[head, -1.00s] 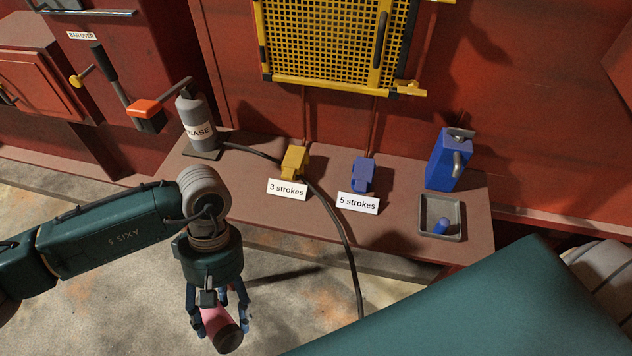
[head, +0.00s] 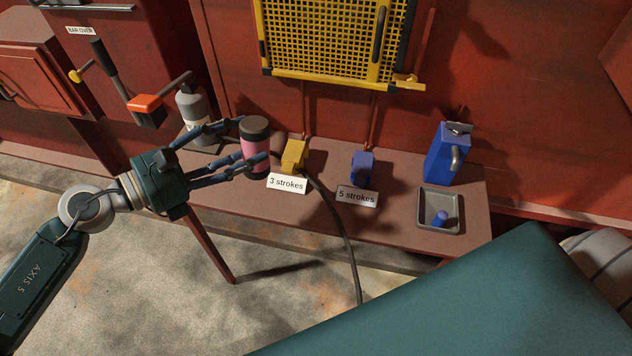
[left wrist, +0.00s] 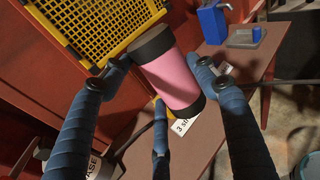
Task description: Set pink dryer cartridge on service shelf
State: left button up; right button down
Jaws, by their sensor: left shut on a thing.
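The pink dryer cartridge (head: 254,150) has dark end caps and is upright in the head view. My left gripper (head: 250,150) is shut on it, fingers around its sides, at the left part of the brown shelf (head: 310,225). I cannot tell whether the cartridge's base touches the shelf. In the left wrist view the cartridge (left wrist: 172,75) sits between the blue fingers (left wrist: 155,90), with the shelf (left wrist: 255,75) behind it. My right gripper is not in view.
A grey grease bottle (head: 192,108) stands behind the left gripper. Yellow (head: 294,155) and blue (head: 362,166) blocks with stroke labels are to the right. A blue can (head: 448,155) and grey tray (head: 425,222) stand at the right end. A black hose (head: 343,230) crosses the shelf.

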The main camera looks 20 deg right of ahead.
pick_arm(q)
jog(key=w+a+r+n+t, duration=0.3)
jog(key=w+a+t, duration=0.3)
jog(key=w+a, duration=0.15)
jog(key=shift+y, duration=0.4)
jog(key=f+b, duration=0.1)
jog(key=f, duration=0.5)
jog(key=f+b, duration=0.2)
jog(key=f, duration=0.5)
jog(key=d+f+b, duration=0.1)
jog(key=f, duration=0.5)
jog(key=shift+w+f, duration=0.35)
jog(key=shift+w, duration=0.05)
jog(key=o, duration=1.5)
jog(key=shift+c, duration=0.2)
jog(key=b+v, duration=0.3)
jog(key=v, duration=0.9)
